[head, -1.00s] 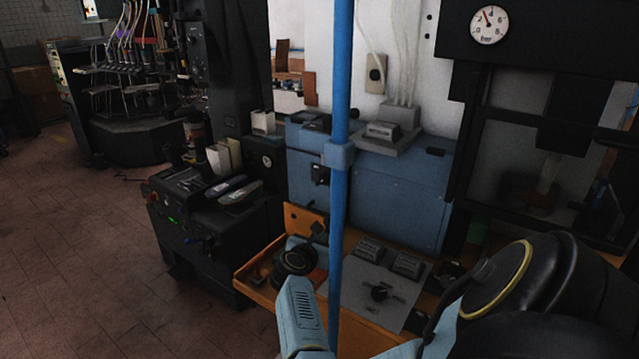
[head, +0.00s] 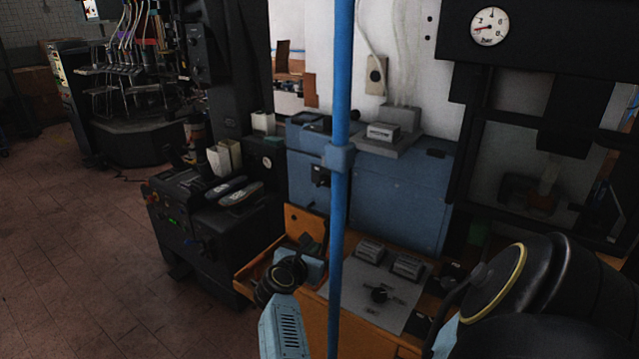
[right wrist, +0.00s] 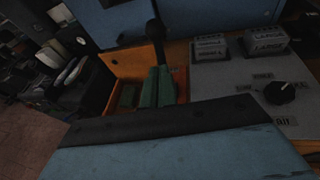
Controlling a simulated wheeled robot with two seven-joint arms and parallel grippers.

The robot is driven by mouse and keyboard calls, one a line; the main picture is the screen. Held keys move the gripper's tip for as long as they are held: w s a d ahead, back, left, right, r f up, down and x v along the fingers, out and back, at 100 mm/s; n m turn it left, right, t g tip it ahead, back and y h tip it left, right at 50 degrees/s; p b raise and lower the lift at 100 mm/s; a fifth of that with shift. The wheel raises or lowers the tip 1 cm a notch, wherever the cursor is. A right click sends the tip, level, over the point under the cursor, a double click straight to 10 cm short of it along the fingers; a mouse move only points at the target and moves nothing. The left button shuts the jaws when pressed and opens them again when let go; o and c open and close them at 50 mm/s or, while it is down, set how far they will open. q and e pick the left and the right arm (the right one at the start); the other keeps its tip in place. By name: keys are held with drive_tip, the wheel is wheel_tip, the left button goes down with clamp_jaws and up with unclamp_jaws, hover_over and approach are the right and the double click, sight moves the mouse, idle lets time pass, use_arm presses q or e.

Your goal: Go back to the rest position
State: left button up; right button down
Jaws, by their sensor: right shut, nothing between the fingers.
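My right gripper (head: 306,247) shows in the head view beyond my black wrist joint, small and dark above the wooden tray (head: 247,285). It is shut and empty. In the right wrist view its narrow greenish fingers (right wrist: 157,84) lie close together, pointing away over the tray, left of the control panel. The grey control panel (head: 343,285) carries two labelled blocks and a black rotary knob (head: 380,294); the knob also shows in the right wrist view (right wrist: 280,92). The gripper is apart from the knob. My left gripper is not in view.
A blue cabinet (head: 400,205) stands behind the panel. A blue vertical pole (head: 341,90) crosses the head view. The press frame with a pressure gauge (head: 490,27) is at right. A black machine (head: 185,215) stands at left, with open floor (head: 70,250) beyond it.

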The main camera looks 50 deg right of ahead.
drive_tip(key=shift+s+a+r, duration=0.2)
drive_tip(key=shift+a, duration=0.45)
